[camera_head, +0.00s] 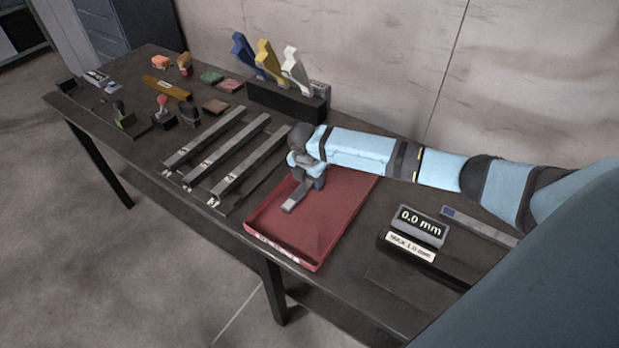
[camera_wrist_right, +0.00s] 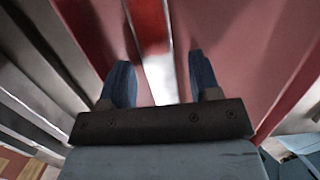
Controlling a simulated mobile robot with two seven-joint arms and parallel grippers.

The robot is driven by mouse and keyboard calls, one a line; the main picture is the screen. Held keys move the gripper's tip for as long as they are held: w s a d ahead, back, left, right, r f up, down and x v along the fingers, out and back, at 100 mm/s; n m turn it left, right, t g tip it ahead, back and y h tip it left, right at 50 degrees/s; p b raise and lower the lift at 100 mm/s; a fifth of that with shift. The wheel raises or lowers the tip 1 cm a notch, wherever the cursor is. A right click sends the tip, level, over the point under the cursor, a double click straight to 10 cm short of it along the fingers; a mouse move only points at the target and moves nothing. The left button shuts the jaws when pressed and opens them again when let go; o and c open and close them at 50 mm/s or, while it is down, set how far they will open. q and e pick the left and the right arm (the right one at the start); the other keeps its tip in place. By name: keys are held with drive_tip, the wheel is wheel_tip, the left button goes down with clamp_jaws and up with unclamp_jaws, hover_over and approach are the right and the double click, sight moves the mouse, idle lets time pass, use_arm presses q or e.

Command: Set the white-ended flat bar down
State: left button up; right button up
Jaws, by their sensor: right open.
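The flat bar (camera_head: 296,198) is grey and lies in the red tray (camera_head: 345,222), its near end sticking out toward the front left from under my right gripper (camera_head: 308,184). In the right wrist view the bar's white part (camera_wrist_right: 158,80) lies between the two blue fingers of that gripper (camera_wrist_right: 159,66). The fingers stand apart, with gaps to the bar on both sides. The gripper hides the bar's far part in the head view. The red tray floor also shows in the right wrist view (camera_wrist_right: 225,40). My left gripper is not in view.
A rack of numbered grey slats (camera_head: 222,150) stands left of the tray. A 0.0 mm display (camera_head: 417,226) and a blue-ended bar (camera_head: 478,226) are to the right. A black block (camera_head: 285,103) holding coloured tools stands behind. Small parts crowd the far left. The tray's front is free.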

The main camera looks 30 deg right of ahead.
sight(306, 185)
wheel_tip(306, 185, up, 12)
drive_tip(key=a, duration=0.1)
drive_tip(key=shift+s+a, duration=0.3)
drive_tip(key=shift+a, duration=0.05)
drive_tip(key=shift+f, duration=0.1)
